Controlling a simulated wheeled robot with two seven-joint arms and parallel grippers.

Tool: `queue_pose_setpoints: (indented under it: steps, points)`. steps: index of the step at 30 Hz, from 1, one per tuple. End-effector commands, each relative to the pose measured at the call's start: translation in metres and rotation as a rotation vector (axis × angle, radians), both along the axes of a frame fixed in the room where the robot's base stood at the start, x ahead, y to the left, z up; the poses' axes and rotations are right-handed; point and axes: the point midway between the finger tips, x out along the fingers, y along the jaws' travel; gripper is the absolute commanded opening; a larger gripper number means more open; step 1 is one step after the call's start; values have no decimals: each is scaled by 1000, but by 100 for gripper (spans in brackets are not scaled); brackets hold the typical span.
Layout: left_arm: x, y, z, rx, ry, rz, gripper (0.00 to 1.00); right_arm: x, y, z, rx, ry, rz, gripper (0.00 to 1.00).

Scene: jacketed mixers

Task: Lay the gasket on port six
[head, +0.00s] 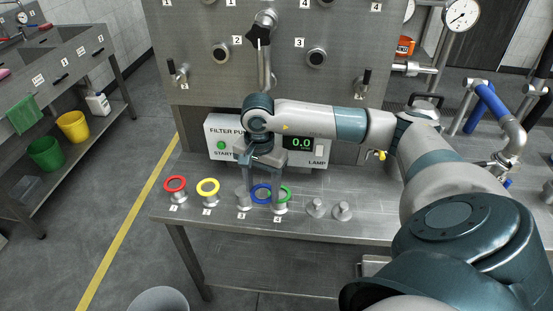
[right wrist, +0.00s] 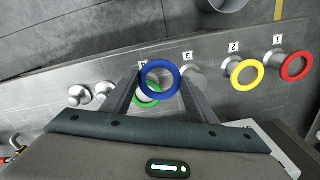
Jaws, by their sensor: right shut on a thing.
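My right gripper (head: 262,186) is shut on a blue ring gasket (head: 261,202). In the right wrist view the blue gasket (right wrist: 160,62) sits between the fingertips, above the row of ports and partly over a green ring (right wrist: 148,105). In the head view the gripper and gasket are between port 3 (head: 242,199) and port 4. Two bare ports stand to the right: the fifth in the row (head: 315,207) and the sixth, rightmost one (head: 342,211). I cannot read numbers on these two. My left gripper is not in view.
A red ring (head: 175,184) lies on port 1 and a yellow ring (head: 207,186) on port 2; the green ring lies on port 4. The filter panel (head: 222,131) stands behind the row. The bench right of the sixth port looks clear.

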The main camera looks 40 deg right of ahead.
Motion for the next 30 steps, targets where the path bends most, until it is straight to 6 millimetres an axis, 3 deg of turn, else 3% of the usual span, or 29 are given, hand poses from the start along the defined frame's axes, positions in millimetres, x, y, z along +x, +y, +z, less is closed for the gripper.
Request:
queue_pose_setpoints:
  steps: [1,6,13,18,26,28,30]
  points:
    - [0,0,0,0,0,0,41,-8,21,-12,4,4,127,32]
    - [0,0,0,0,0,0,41,-37,86,-44,5,-1,587,32]
    - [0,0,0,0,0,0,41,-76,148,-67,3,-2,1063,32]
    - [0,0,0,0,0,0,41,-88,164,-73,-1,-1,1204,32]
    - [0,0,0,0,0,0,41,-90,165,-73,-1,-1,1218,32]
    - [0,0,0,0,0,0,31,-90,165,-73,-1,-1,1217,32]
    - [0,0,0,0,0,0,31,-89,165,-73,0,-1,1216,32]
